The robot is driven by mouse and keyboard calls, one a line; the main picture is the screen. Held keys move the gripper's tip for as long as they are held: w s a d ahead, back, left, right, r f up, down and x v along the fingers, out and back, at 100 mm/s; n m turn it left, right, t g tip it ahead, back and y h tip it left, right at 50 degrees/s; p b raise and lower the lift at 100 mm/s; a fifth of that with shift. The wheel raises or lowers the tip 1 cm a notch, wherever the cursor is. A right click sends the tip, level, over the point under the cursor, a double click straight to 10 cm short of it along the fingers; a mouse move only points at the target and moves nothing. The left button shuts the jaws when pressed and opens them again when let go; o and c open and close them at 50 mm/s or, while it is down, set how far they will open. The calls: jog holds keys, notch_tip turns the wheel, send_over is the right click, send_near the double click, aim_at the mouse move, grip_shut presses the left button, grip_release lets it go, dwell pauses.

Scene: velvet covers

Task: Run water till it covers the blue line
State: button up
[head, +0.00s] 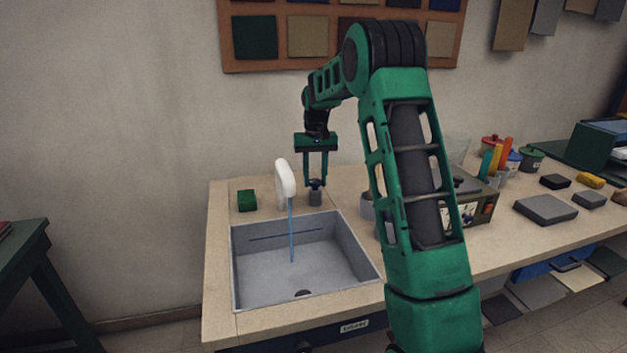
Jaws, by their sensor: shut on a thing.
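The grey sink basin (355,253) is set into the worktop. A thin blue line (265,238) runs across its back inner wall and is in plain sight. A white spout (285,178) stands behind the basin, and a thin blue stream of water (291,235) falls from it into the basin. No clear water surface shows; the dark drain (303,293) is visible near the front. My gripper (316,183) points down, shut on the dark top of the tap knob (315,198), just right of the spout.
A green block (247,201) sits on the worktop (222,255) left of the spout. My arm hides part of the worktop right of the basin. A box-like device (475,205), coloured cylinders and grey and yellow blocks lie further right.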

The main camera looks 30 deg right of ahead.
aim_at(315, 180)
jog(key=o, duration=1.1)
jog(key=shift+r, duration=0.1)
notch_tip(315, 180, up, 11)
jog(key=shift+w+f, duration=0.1)
jog(key=shift+f, duration=0.1)
